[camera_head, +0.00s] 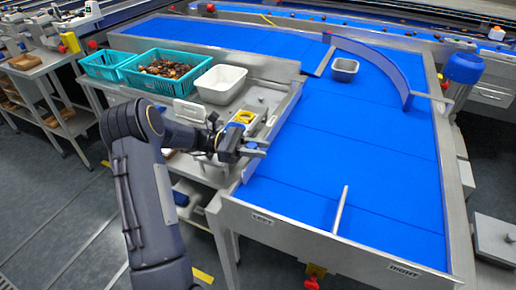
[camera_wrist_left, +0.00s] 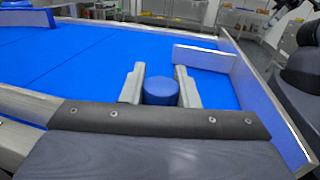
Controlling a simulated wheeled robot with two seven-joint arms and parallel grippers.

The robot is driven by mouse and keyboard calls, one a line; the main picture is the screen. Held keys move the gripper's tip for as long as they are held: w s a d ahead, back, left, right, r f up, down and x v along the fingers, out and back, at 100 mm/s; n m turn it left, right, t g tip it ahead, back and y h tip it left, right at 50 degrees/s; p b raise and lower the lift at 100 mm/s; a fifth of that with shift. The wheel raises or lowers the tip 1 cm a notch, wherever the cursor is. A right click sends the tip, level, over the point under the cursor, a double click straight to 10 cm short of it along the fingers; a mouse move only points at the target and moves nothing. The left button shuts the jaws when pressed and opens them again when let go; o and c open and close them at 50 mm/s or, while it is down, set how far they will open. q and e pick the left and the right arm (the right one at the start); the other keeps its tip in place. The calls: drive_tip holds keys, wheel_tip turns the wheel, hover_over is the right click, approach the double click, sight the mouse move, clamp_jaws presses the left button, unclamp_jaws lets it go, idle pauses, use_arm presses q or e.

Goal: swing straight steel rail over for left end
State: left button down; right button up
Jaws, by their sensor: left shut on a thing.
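My left gripper (camera_head: 256,149) is at the left edge of the blue belt table, its jaws pointing right over the blue surface. In the left wrist view its fingers (camera_wrist_left: 160,88) are shut around a blue round knob (camera_wrist_left: 160,91). A straight steel rail (camera_head: 284,115) runs along the belt's left side, beside the gripper. I cannot tell from the pictures how the knob joins it; the gripper hides that part. The front edge carries a LEFT label (camera_head: 263,219) and a RIGHT label (camera_head: 404,271). My right gripper is not in view.
A short upright divider (camera_head: 340,210) stands between the two labels. A curved blue guide (camera_head: 384,66) and a small grey bin (camera_head: 345,69) are farther back. A teal crate of dates (camera_head: 140,83) and a white tub (camera_head: 221,84) stand left. The middle belt is clear.

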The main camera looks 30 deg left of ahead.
use_arm(q)
drive_tip(key=c, duration=1.5)
unclamp_jaws()
drive_tip(key=shift+a, duration=0.35)
drive_tip(key=o, duration=0.4)
drive_tip(key=shift+a, duration=0.2)
drive_tip(key=shift+d, duration=0.15)
drive_tip(key=b+v, duration=0.1)
drive_tip(key=v, duration=0.6)
drive_tip(key=shift+s+a, duration=0.15)
drive_tip(key=shift+a, duration=0.2)
